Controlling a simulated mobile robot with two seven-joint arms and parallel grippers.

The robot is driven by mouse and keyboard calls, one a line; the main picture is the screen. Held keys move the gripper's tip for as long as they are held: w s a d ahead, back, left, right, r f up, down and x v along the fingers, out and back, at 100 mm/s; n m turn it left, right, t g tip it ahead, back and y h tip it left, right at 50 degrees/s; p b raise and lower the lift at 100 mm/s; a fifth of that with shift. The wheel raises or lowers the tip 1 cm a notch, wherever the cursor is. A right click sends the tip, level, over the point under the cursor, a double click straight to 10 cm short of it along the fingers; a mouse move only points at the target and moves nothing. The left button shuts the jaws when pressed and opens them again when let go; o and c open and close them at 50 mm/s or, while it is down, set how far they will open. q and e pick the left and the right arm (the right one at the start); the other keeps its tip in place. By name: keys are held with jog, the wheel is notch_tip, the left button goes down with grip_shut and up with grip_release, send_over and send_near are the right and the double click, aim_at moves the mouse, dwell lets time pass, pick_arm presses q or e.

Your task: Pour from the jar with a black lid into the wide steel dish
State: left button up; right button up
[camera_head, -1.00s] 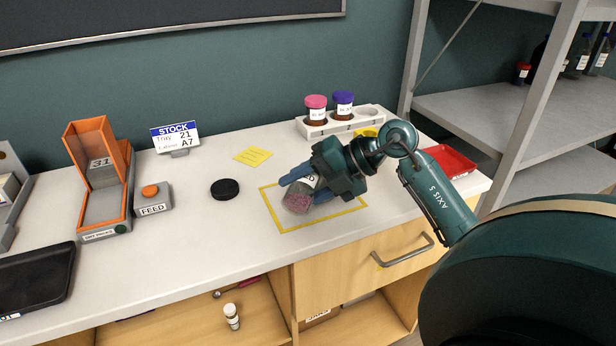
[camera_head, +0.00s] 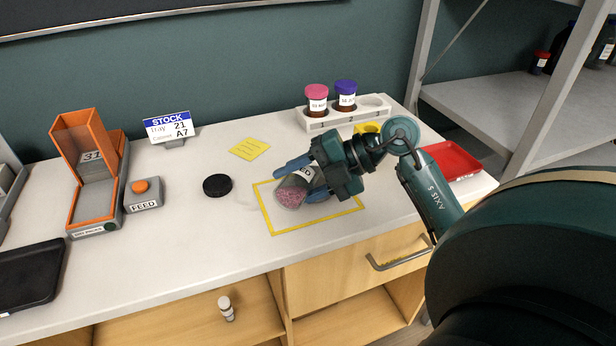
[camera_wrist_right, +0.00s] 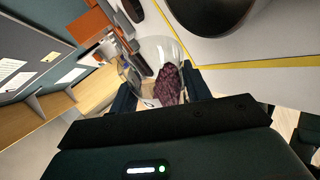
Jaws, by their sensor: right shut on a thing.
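My right gripper (camera_head: 302,182) is shut on a clear jar (camera_head: 291,196) with pink grains and a white label. The jar is tilted above the yellow-outlined area, its pink-filled end toward the lower left. The jar also shows between the fingers in the right wrist view (camera_wrist_right: 165,80), with the grains lying along one side. A black lid (camera_head: 217,185) lies on the bench, apart from the jar. A large round dark-grey thing (camera_wrist_right: 208,12) at the top of the wrist view may be the steel dish. I cannot make out the dish in the head view. My left gripper is not in view.
A white rack (camera_head: 345,115) holds jars with pink and purple lids. An orange stand (camera_head: 90,170), a FEED button box (camera_head: 143,195) and a black tray (camera_head: 30,272) are at left. A red tray (camera_head: 452,160) is at right. Bench left of the yellow outline is mostly clear.

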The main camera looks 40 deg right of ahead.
jog(key=shift+w+d+r+m+y+p, duration=0.15)
jog(key=shift+d+r+m+y+p, duration=0.35)
jog(key=shift+p, duration=0.65)
jog(key=shift+a+f, duration=0.1)
jog(key=shift+f, duration=0.1)
jog(key=shift+w+r+m+y+p, duration=0.1)
jog(key=shift+r+m+y+p, duration=0.25)
jog(key=shift+y+p, duration=0.45)
jog(key=shift+d, duration=0.2)
jog(key=shift+w+m+g+p, duration=0.1)
jog(key=shift+m+g+p, duration=0.2)
jog(key=shift+p, duration=0.2)
jog(key=shift+d+r, duration=0.1)
jog(key=shift+d, duration=0.05)
jog(key=shift+w+d+m+y+p, duration=0.1)
jog(key=shift+m+y+p, duration=0.25)
jog(key=shift+y+p, duration=0.15)
jog(key=shift+w+d+r+m+y+p, duration=0.1)
jog(key=shift+d+r+m+y+p, duration=0.1)
jog(key=shift+m+y+p, duration=0.25)
